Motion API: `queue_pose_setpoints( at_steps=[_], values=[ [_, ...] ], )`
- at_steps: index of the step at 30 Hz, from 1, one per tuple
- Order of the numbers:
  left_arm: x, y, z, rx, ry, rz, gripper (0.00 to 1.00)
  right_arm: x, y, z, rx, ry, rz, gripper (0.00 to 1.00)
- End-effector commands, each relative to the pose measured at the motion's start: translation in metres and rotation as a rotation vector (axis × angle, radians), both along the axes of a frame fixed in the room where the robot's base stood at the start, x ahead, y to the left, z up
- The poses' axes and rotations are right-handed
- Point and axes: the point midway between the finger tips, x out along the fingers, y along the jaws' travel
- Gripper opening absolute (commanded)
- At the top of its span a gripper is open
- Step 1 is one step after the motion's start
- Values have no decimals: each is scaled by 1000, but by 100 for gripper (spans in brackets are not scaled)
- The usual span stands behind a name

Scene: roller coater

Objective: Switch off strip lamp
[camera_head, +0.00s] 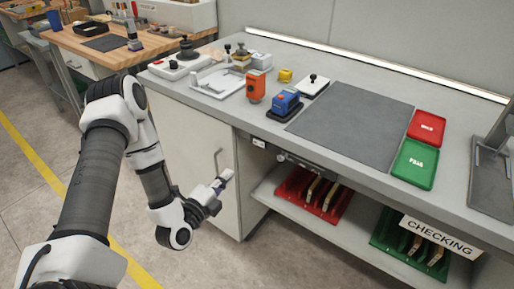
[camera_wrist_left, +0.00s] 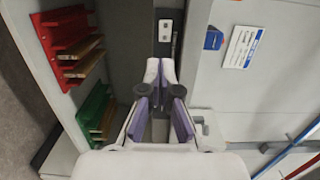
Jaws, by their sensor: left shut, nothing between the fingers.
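The strip lamp (camera_head: 375,62) is a long, thin, bright white strip along the back of the bench, and it looks lit. A small dark box with a pale face (camera_head: 258,143) sits under the bench's front edge. In the left wrist view, a dark plate with a white insert (camera_wrist_left: 165,30) lies just beyond the fingertips; I cannot tell for certain that it is the lamp's switch. My left gripper (camera_head: 227,175) is shut and empty, in front of the cabinet and apart from the bench. Its fingers (camera_wrist_left: 160,72) show in the wrist view. My right gripper is out of view.
The grey bench (camera_head: 345,165) holds a dark mat (camera_head: 350,122), an orange device (camera_head: 255,87), a blue device (camera_head: 285,103), a red tray (camera_head: 427,127) and a green tray (camera_head: 414,165). Red (camera_head: 315,192) and green racks (camera_head: 408,245) stand on the shelf below. A cabinet handle (camera_head: 218,160) sticks out near the gripper.

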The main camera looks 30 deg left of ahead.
Motion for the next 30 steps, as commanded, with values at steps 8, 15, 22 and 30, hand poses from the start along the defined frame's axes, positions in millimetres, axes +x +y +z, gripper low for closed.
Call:
queue_pose_setpoints(
  at_steps=[8, 15, 22, 30],
  values=[
    [0, 6, 1, -9, -8, 19, 0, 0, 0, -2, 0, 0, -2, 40],
    [10, 6, 1, -7, -8, 15, 0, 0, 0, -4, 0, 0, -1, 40],
    [54, 7, 1, -5, -10, 14, 0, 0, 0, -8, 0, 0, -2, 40],
    [112, 10, 1, -6, -8, 15, 0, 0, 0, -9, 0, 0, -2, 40]
  ],
)
